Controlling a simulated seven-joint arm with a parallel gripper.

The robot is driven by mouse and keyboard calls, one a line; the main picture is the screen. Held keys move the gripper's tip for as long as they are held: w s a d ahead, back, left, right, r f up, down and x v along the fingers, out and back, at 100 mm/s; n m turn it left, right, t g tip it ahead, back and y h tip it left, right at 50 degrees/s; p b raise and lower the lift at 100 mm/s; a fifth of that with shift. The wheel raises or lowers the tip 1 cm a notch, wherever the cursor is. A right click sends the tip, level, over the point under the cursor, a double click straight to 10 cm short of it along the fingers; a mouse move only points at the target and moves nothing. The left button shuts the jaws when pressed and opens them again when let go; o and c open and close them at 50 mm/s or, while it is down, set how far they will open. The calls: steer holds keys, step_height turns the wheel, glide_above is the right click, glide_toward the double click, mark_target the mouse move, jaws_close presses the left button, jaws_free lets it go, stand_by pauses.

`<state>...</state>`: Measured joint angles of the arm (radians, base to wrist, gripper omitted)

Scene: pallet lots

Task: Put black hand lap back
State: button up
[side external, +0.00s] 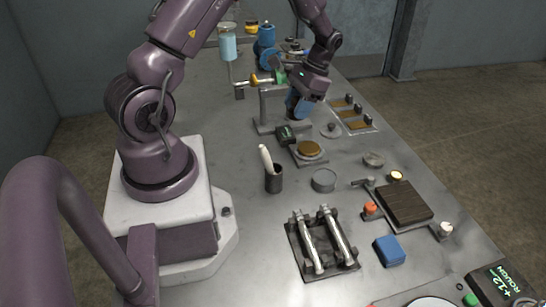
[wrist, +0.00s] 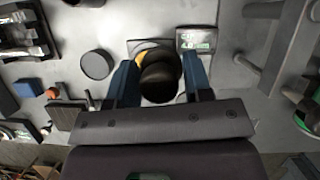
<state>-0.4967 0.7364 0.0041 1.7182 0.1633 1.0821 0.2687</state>
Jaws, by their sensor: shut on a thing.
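My gripper (side external: 298,110) hangs over the far middle of the table with its blue fingers pointing down. In the wrist view, my gripper (wrist: 161,84) is closed around the black hand lap (wrist: 160,84), which shows as a dark rounded top between the fingers. In the side view the lap is hidden by the fingers. Below and behind it in the wrist view is an amber-topped round piece (wrist: 145,56), partly covered. The same round plate (side external: 308,148) shows in the side view on a small stand. Whether the lap touches anything below cannot be told.
A grey stand (side external: 264,108) rises close beside the fingers. A slotted tray (side external: 356,124) lies to the right, with a small knobbed disc (side external: 331,130) before it. Nearer are a dark cup (side external: 273,182), a grey ring dish (side external: 324,181), a brown board (side external: 404,202) and a roller rack (side external: 318,268).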

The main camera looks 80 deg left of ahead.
steer(key=s+d+f+n, duration=0.2)
steer(key=s, duration=0.7)
glide_above(260, 164)
steer(key=w, duration=0.1)
steer(key=shift+t+h, duration=0.3)
step_height(260, 164, down, 5)
steer(key=shift+w+a+r, duration=0.1)
steer(key=shift+w+a, duration=0.05)
steer(key=shift+f, duration=2.15)
steer(key=shift+f, duration=0.15)
steer(key=o, duration=0.9)
steer(key=shift+c, duration=0.2)
